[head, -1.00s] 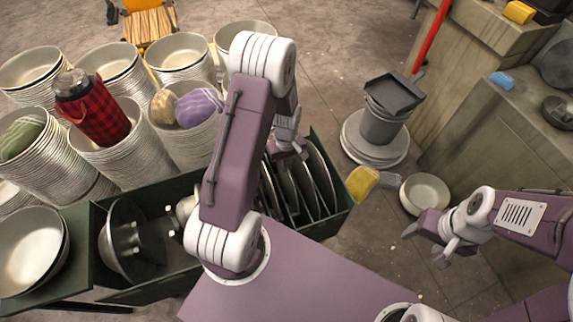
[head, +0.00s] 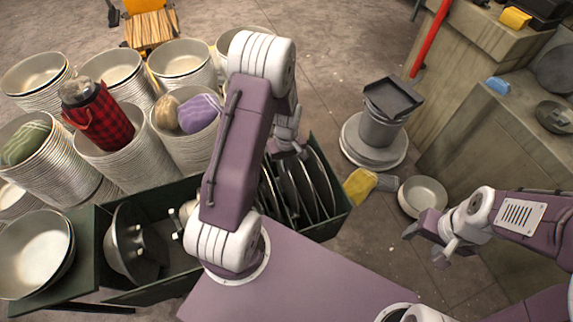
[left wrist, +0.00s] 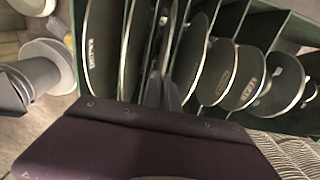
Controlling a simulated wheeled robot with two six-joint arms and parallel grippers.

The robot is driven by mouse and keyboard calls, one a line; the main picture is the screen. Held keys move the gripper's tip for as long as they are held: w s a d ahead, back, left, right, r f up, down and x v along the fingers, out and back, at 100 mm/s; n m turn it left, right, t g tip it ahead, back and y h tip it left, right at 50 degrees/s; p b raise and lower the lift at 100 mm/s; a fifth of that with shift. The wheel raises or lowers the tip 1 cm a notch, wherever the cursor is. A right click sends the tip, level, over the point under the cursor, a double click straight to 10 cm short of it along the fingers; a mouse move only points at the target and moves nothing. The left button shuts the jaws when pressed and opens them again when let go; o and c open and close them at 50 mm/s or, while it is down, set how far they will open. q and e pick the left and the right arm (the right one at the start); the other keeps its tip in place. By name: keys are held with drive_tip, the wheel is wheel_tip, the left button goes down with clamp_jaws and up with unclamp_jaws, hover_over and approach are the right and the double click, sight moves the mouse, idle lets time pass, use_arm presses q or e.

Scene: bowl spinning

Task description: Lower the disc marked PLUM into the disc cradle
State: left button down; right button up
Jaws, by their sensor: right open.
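The disc cradle (head: 343,206) is a dark green slotted rack with several dark discs standing on edge, below my left gripper (head: 287,140) in the head view. In the left wrist view the discs (left wrist: 189,57) stand in a row with pale rims. Some have small pale labels I cannot read, so I cannot tell which is PLUM. My left gripper (left wrist: 163,88) points down among the discs, its narrow dark fingers beside an edge-on dark shape. Whether they grip it is unclear. My right gripper (head: 432,240) is open and empty at the right, away from the rack.
Stacks of pale bowls (head: 110,170) crowd the left, one holding a red plaid bottle (head: 102,118). A bucket (head: 380,126) on stacked plates and a yellow-ended brush (head: 359,186) lie right of the rack. A bench (head: 490,150) stands at the right. Floor between is mostly clear.

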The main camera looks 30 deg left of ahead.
use_arm(q)
drive_tip(key=shift+r+p, duration=1.2)
drive_tip(key=shift+r, duration=0.45)
